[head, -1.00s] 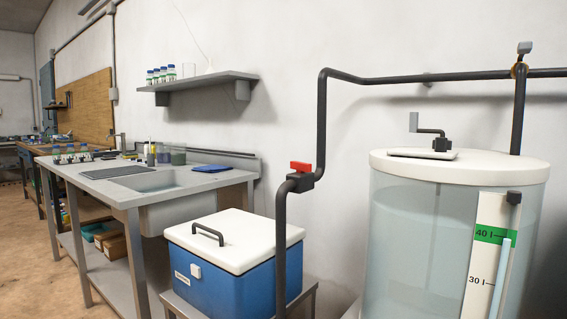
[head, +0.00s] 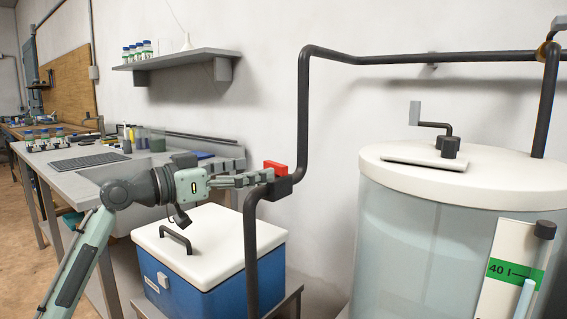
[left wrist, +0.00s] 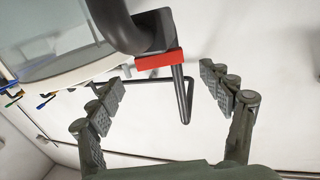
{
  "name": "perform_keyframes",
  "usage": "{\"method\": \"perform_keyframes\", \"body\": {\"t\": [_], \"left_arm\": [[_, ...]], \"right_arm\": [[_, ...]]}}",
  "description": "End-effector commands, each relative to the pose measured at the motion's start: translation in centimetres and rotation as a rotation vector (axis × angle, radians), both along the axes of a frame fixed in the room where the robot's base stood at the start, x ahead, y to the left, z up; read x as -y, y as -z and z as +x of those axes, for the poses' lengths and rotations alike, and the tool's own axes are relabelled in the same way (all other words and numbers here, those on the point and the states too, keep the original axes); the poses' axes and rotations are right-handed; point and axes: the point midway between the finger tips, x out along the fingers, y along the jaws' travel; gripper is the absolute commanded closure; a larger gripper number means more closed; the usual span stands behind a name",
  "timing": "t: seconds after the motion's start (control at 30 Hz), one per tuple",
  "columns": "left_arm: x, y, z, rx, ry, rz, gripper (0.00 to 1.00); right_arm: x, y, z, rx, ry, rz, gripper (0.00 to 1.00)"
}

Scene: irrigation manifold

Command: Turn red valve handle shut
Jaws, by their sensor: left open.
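The red valve handle (head: 275,167) sits on a black valve body (head: 279,187) on the dark pipe, in front of the wall. In the left wrist view the red handle (left wrist: 159,60) is a short bar across the pipe, beyond the fingertips and between their lines. My left gripper (head: 262,178) comes in from the left at the handle's height, its fingers pointing at the valve. In the left wrist view the left gripper (left wrist: 165,88) is open, with nothing between its fingers. I cannot tell whether a fingertip touches the valve. My right gripper is not in view.
A blue cooler box (head: 210,291) with a white lid (head: 215,243) stands below my left arm. A large clear tank (head: 410,250) with a white top stands right. A steel bench (head: 70,160) is at left, under a wall shelf (head: 180,64).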

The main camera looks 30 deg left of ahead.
Motion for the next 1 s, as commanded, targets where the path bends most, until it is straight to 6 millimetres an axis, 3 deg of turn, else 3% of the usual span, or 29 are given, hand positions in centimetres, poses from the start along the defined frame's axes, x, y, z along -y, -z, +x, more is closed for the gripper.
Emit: {"method": "perform_keyframes", "body": {"t": [0.33,0.73,1.0], "left_arm": [[1.8,-0.1,5.0,-0.001,0.0,-0.003,0.21],[2.2,0.1,6.0,-0.003,0.0,0.001,0.21],[2.2,0.1,6.0,-0.003,0.0,0.001,0.53]], "right_arm": [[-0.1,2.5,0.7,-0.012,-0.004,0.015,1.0],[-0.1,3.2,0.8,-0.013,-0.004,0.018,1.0],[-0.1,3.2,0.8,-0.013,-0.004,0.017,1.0]]}}
